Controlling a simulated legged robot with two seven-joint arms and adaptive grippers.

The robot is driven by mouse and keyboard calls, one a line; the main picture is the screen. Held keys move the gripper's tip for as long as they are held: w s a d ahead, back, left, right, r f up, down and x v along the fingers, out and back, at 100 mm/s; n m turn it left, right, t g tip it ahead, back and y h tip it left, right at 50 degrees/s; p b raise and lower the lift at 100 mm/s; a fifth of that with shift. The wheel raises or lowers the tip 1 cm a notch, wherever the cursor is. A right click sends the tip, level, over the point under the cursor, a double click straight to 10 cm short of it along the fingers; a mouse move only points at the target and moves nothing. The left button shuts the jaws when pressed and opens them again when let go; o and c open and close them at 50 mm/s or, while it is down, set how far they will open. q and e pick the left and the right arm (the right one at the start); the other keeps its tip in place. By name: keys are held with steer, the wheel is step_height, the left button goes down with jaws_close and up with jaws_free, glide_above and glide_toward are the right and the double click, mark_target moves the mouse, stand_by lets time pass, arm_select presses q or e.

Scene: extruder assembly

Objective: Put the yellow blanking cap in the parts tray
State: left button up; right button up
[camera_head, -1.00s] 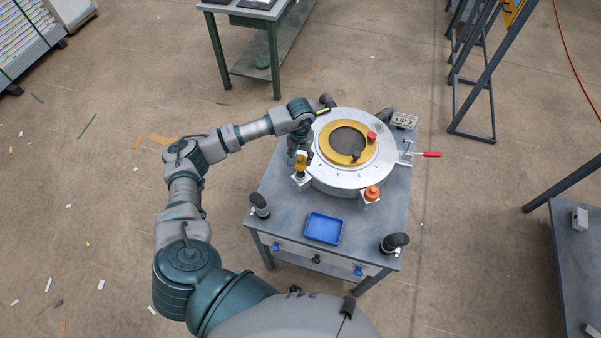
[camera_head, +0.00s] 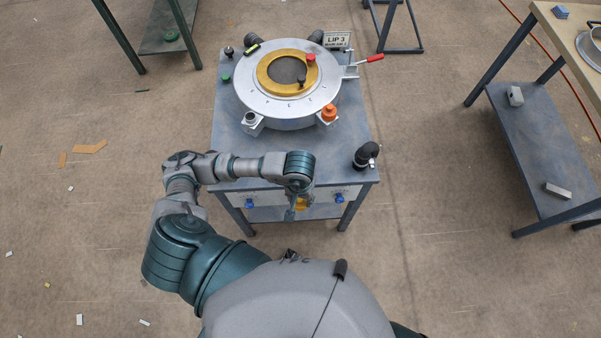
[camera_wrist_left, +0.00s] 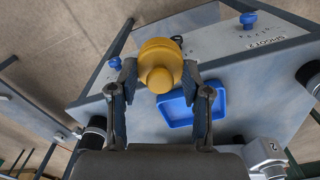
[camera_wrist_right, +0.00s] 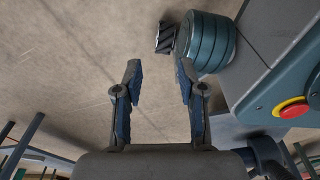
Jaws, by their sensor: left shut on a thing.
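The yellow blanking cap (camera_wrist_left: 160,62) is held between both fingers of my left gripper (camera_wrist_left: 160,80), which is shut on it. In the head view the cap (camera_head: 301,205) shows small below my left wrist, by the table's front edge. The blue parts tray (camera_wrist_left: 180,111) lies on the grey table, beyond and partly behind the cap in the left wrist view. The cap appears apart from it; its height above the table is unclear. My left arm hides the tray in the head view. My right gripper (camera_wrist_right: 158,80) is open and empty in the right wrist view.
A round metal die head with a gold ring (camera_head: 262,84) stands on the table (camera_head: 228,148). An orange cap (camera_head: 328,113) sits on its front right bracket. A black post (camera_head: 366,156) stands at the table's right front corner.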

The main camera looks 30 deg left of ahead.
arm_select(q)
steer(key=shift+w+a+f, duration=0.1)
steer(key=shift+w, duration=0.1)
steer(key=w+a, duration=0.3)
steer(key=w, duration=0.1)
steer(key=w+a+f+p, duration=0.1)
steer(key=w+a, duration=0.2)
steer(key=w, duration=0.1)
steer(key=w+a+p, duration=0.1)
steer(key=w+a, duration=0.2)
steer(key=shift+w+a+f, duration=0.1)
steer(key=shift+w+f, duration=0.15)
steer(key=shift+w, duration=0.15)
step_height(320, 180, down, 3)
steer(key=shift+r, duration=0.1)
steer(key=shift+f, duration=0.3)
arm_select(e)
steer(key=s+d, duration=0.1)
steer(key=s, duration=0.5)
steer(key=shift+s+d+f, duration=0.15)
steer(key=shift+d+f, duration=0.05)
steer(key=shift+f, duration=0.15)
arm_select(q)
steer(key=o, duration=1.2)
steer(key=shift+c, duration=0.2)
arm_select(e)
steer(key=shift+w+a, duration=0.1)
steer(key=shift+w, duration=0.1)
